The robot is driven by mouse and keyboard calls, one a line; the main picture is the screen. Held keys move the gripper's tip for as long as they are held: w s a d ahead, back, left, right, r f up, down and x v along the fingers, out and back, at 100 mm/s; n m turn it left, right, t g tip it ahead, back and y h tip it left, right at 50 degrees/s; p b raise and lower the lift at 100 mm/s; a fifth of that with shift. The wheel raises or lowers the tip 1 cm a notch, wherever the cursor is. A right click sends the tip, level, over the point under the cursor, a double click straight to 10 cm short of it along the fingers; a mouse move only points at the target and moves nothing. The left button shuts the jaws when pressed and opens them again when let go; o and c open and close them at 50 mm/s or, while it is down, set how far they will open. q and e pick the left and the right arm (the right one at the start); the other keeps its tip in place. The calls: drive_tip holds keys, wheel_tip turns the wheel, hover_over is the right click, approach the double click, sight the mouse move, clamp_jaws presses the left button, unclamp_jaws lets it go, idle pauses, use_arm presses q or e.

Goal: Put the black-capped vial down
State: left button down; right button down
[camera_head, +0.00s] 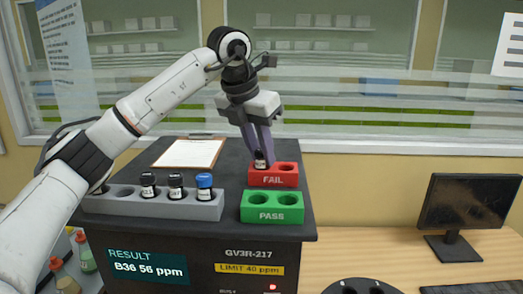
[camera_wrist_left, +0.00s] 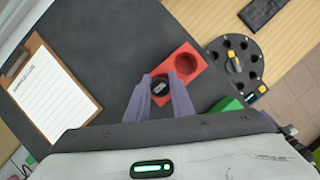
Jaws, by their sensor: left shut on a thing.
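My left gripper (camera_head: 262,160) is shut on the black-capped vial (camera_head: 260,165), at the left hole of the red FAIL block (camera_head: 272,181). In the left wrist view the vial's dark cap (camera_wrist_left: 160,87) sits between the two fingers of my left gripper (camera_wrist_left: 161,86), over the block's near hole. How deep the vial sits in the hole cannot be told. The other hole of the red FAIL block (camera_wrist_left: 197,68) is empty. My right gripper is not in view.
A green PASS block (camera_head: 272,207) with two empty holes stands in front. A grey rack (camera_head: 150,205) holds two black-capped vials and a blue-capped vial (camera_head: 204,186). A clipboard (camera_head: 190,153) lies behind. The analyser display reads B36 56 ppm, limit 40 ppm. A monitor (camera_head: 468,205) stands right.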

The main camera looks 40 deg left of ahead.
use_arm(q)
drive_tip(key=c, duration=1.5)
unclamp_jaws()
drive_tip(key=shift+c, duration=0.2)
drive_tip(key=v, duration=1.2)
